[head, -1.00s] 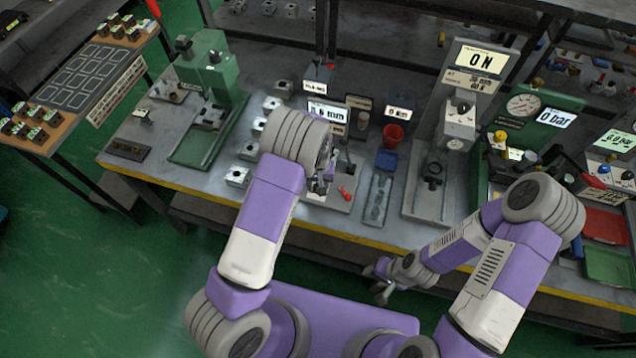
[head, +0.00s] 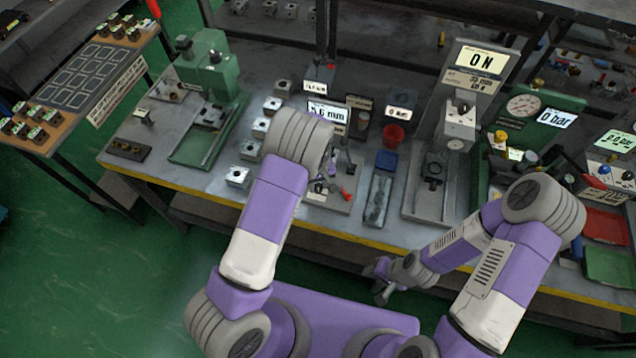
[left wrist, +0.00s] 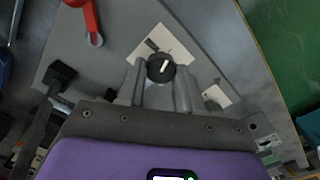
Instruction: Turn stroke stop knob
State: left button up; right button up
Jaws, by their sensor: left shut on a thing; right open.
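The stroke stop knob (left wrist: 161,68) is a small black round knob with a white line on top, seen in the left wrist view. My left gripper (left wrist: 160,82) has a finger on each side of it and is shut on it. In the head view my left gripper (head: 328,178) is low over the grey fixture plate (head: 334,201), mostly behind my left wrist, and the knob cannot be made out there. A display (head: 327,112) behind it reads about 5.6 mm, partly hidden. My right gripper (head: 383,285) is open and empty in front of the bench.
A red lever (left wrist: 90,20) lies near the knob in the left wrist view. A dark upright post (left wrist: 62,76) stands left of the gripper. In the head view, metal blocks (head: 238,176) sit left of my left arm and a blue-ended tray (head: 378,199) is to the right.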

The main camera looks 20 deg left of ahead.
aim_at(318, 186)
pick_arm(q)
jog(key=n, duration=0.5)
dwell(0.5)
jog(key=o, duration=1)
jog(key=shift+o, duration=0.2)
notch_tip(318, 186, up, 8)
jog(key=shift+f+p, duration=0.2)
jog(key=shift+p, duration=0.3)
jog(key=shift+s, duration=0.1)
